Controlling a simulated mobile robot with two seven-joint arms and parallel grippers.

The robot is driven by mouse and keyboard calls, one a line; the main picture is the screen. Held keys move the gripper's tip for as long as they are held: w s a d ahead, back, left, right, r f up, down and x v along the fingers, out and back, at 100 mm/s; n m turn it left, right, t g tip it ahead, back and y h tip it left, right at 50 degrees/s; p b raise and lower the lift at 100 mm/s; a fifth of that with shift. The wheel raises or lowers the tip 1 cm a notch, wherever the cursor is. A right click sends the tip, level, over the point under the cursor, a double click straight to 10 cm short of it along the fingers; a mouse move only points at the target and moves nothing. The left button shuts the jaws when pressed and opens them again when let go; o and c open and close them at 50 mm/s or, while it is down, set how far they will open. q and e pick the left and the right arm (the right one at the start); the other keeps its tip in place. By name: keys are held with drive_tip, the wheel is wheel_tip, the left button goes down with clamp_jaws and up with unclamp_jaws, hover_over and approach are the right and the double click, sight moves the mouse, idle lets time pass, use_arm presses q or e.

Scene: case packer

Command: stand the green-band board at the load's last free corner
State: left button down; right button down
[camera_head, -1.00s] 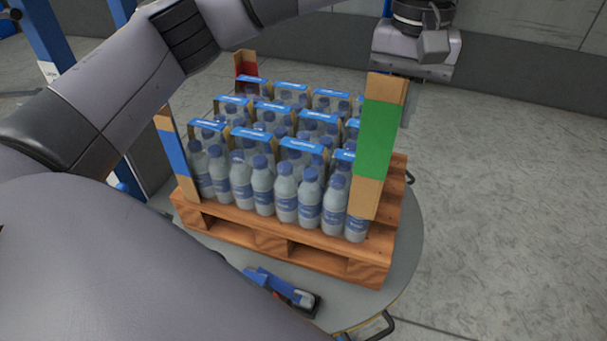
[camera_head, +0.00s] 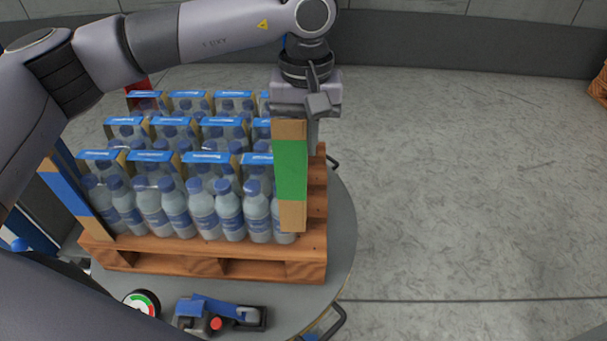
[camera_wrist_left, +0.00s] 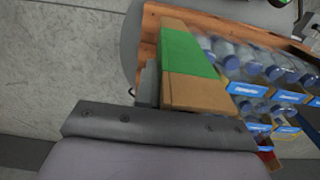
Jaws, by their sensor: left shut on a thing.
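The green-band board (camera_head: 290,172) is a brown corner board with a wide green band. It stands upright at the near right corner of the load of bottle packs (camera_head: 200,190) on the wooden pallet (camera_head: 215,258). My left gripper (camera_head: 308,115) is shut on the board's upper part from behind and to the right; the fingers are mostly hidden. In the left wrist view the board (camera_wrist_left: 188,60) runs from the gripper toward the pallet, close beside the bottles. I cannot tell whether its foot touches the pallet. My right gripper is not in view.
A blue-band board (camera_head: 68,195) stands tilted at the near left corner, and a red-band board (camera_head: 138,88) at the far left. The pallet rests on a round grey turntable (camera_head: 345,235). A blue strapping tool (camera_head: 222,312) lies in front. Floor to the right is clear.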

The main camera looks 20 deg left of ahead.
use_arm(q)
wheel_tip(320, 180, down, 8)
drive_tip(key=shift+f, duration=0.2)
idle(0.3)
drive_tip(key=c, duration=1.2)
unclamp_jaws()
drive_tip(key=shift+f, duration=0.1)
wheel_tip(320, 180, up, 12)
drive_tip(key=shift+r, duration=0.15)
drive_tip(key=shift+s, duration=0.1)
